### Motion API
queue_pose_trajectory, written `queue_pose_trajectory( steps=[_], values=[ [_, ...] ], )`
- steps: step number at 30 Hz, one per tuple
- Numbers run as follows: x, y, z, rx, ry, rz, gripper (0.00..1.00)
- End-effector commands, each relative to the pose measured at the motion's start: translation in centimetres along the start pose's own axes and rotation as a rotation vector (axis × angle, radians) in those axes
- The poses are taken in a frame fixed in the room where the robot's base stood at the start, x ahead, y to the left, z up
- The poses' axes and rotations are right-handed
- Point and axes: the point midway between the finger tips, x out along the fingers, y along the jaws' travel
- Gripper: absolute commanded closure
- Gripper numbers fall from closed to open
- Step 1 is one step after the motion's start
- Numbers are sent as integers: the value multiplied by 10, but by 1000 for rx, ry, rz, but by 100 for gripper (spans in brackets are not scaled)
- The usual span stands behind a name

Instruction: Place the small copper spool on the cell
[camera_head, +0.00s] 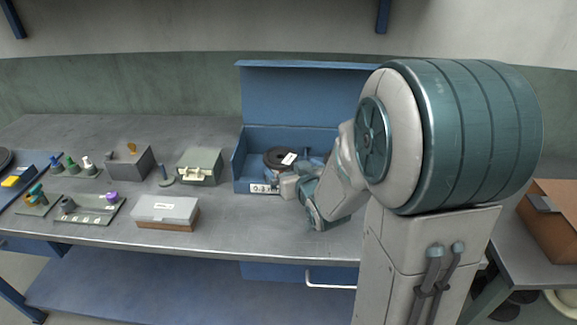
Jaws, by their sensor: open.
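My gripper (287,186) is at the front right of an open blue box (241,168), low by its front wall and number label. Its jaws are open; the fingertips are small and partly hidden by my own arm. A dark round spool (273,154) with a white tag lies inside the box, behind my gripper. I cannot make out a small copper spool for certain; the right part of the box is hidden behind my arm. I cannot tell for certain which thing is the cell. A grey block (125,168) with a small orange-brown piece on top stands at the left.
A grey-green case (199,167) stands left of the box. A white-lidded brown box (167,211) is near the front edge. Trays with small coloured parts (88,210) are at the left. An orange-brown carton (554,218) is at the far right. The tabletop before the blue box is clear.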

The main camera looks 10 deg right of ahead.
Motion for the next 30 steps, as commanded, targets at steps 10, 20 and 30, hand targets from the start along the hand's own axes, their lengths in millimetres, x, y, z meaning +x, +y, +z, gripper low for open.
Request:
queue_pose_trajectory(
  steps=[10, 20, 30],
  values=[
    [-20, 2, 4, -4, -97, 31, 0],
    [-83, 0, 30, 17, -493, 104, 0],
    [-185, -24, 52, 60, -895, 88, 0]
  ],
)
